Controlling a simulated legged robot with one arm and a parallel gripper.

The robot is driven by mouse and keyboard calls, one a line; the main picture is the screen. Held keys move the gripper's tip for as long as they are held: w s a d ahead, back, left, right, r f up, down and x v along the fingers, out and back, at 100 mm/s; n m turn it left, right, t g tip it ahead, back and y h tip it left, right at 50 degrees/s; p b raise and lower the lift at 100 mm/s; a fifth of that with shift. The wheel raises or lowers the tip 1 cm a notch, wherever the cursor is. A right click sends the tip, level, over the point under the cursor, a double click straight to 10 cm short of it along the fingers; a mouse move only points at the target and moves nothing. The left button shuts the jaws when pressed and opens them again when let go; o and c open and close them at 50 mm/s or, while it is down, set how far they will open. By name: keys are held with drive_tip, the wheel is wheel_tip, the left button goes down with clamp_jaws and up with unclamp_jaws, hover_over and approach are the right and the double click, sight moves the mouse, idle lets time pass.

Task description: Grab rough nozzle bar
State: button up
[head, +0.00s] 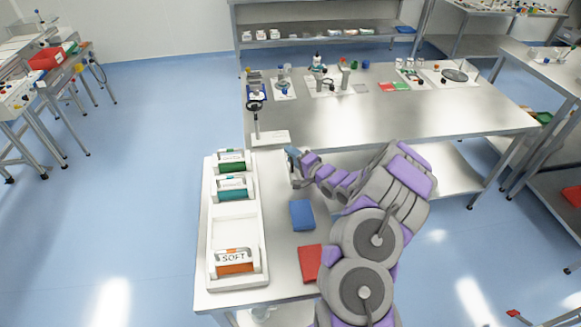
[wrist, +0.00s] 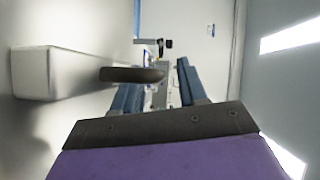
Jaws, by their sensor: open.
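Three bars with coloured lower parts sit in a white tray in the head view: a green one (head: 232,161) at the far end, a teal one (head: 233,187) below it, and an orange one (head: 235,262) marked SOFT at the near end. The labels on the green and teal bars are too small to read, so I cannot tell which is the rough one. My gripper (head: 291,160) is above the bench, to the right of the green bar and apart from it. In the wrist view my gripper (wrist: 158,75) is open, with nothing held between its fingers.
The white tray (head: 212,235) has an empty middle slot. A pale stand (head: 270,138) with a dark upright is just beyond it. A blue block (head: 302,214) and a red block (head: 310,263) lie to the right. A long metal table (head: 400,125) carries small items.

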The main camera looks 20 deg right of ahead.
drive_tip(key=shift+w+a, duration=0.1)
drive_tip(key=shift+d, duration=0.35)
drive_tip(key=shift+c, duration=0.2)
drive_tip(key=shift+d+f, duration=0.1)
drive_tip(key=shift+d, duration=0.15)
drive_tip(key=c, duration=0.3)
drive_tip(key=shift+a, duration=0.45)
clamp_jaws()
drive_tip(key=shift+d, duration=0.15)
